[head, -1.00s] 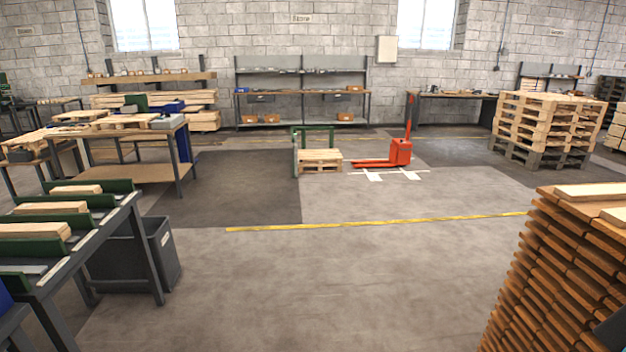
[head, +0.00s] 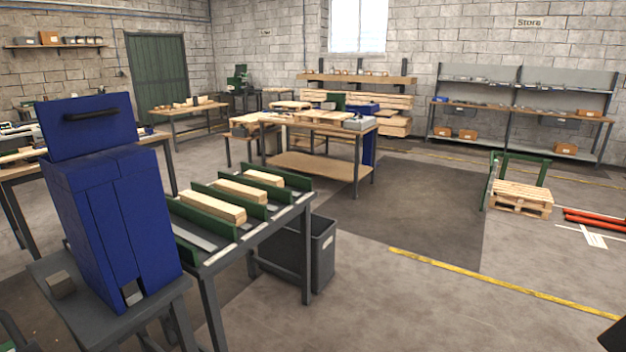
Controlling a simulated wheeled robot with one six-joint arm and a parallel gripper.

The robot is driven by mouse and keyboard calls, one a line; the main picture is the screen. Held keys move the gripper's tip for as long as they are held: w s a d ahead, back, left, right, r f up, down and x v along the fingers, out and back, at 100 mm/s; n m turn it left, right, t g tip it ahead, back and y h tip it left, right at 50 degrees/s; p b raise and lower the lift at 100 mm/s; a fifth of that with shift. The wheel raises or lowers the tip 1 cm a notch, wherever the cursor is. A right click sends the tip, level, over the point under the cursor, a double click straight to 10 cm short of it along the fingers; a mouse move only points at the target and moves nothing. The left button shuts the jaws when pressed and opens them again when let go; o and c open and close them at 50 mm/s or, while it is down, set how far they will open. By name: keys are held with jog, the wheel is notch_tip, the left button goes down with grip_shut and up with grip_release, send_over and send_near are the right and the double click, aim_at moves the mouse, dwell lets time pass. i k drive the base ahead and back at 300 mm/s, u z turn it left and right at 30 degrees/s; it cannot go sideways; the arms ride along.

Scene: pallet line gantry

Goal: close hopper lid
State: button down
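A blue hopper (head: 115,220) stands on a dark stand (head: 165,308) at the left of the head view. Its blue lid (head: 88,130) is raised and tilted up at the top, with a dark bar handle (head: 91,115) across its face. The inside of the hopper cannot be seen from here.
Beside the hopper, a bench with green dividers (head: 300,182) holds several wooden blocks. A dark bin (head: 322,250) stands by its legs. A wooden workbench (head: 320,165) is behind. The concrete floor (head: 400,310) at front right is clear up to the yellow line (head: 500,284).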

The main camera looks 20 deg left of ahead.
aim_at(72, 127)
jog(key=u, duration=1.1)
jog(key=i, duration=0.95)
jog(key=u, duration=0.85)
